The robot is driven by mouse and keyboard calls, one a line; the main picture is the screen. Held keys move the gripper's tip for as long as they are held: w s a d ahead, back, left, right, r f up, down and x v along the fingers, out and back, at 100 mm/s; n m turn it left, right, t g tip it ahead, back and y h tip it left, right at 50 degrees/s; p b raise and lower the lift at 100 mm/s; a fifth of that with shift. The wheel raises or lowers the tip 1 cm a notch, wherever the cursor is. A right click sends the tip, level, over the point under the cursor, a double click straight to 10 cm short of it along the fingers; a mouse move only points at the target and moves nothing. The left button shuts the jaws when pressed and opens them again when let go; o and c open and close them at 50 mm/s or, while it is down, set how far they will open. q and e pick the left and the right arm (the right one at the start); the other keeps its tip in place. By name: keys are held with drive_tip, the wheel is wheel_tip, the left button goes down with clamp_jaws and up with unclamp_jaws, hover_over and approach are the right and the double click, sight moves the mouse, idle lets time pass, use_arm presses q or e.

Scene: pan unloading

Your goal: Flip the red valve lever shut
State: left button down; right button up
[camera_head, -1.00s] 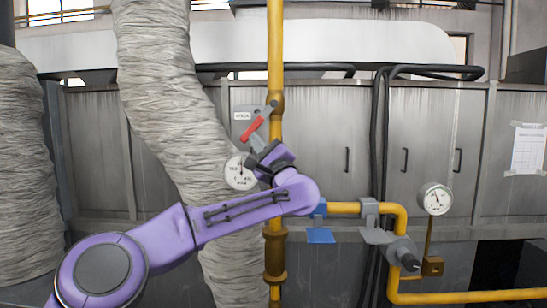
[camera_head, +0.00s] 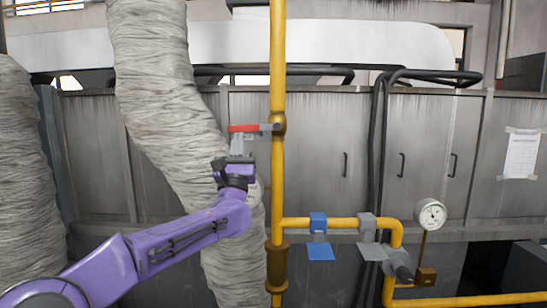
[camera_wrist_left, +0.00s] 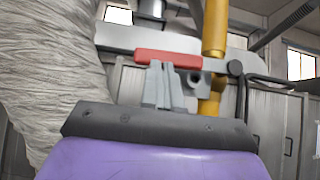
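The red valve lever (camera_head: 243,128) sticks out level to the left from the valve (camera_head: 278,124) on the upright yellow pipe (camera_head: 277,65). It also shows level in the left wrist view (camera_wrist_left: 168,58). My left gripper (camera_head: 240,146) is just below the lever, pointing up. In the left wrist view its grey fingers (camera_wrist_left: 163,84) are side by side with nothing between them, their tips at the lever's lower edge. I cannot tell whether they touch it. My right gripper is not in view.
A round gauge (camera_head: 432,214) stands at the right. A thick wrapped duct (camera_head: 160,80) runs behind my left arm. Grey cabinets (camera_head: 330,150) line the back.

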use_arm(q)
drive_tip(key=shift+r+m+h, duration=0.3)
drive_tip(key=shift+m+h, duration=0.4)
drive_tip(key=shift+h, duration=0.3)
drive_tip(key=shift+a, duration=0.1)
drive_tip(key=shift+f, duration=0.15)
drive_tip(key=w+d+f+b+v, duration=0.1)
drive_tip(key=b+v, duration=0.6)
drive_tip(key=v, duration=0.5)
drive_tip(key=shift+a+f+b, duration=0.2)
drive_tip(key=shift+f+b, duration=0.1)
drive_tip(key=shift+f, duration=0.25)
drive_tip(key=shift+w, duration=0.1)
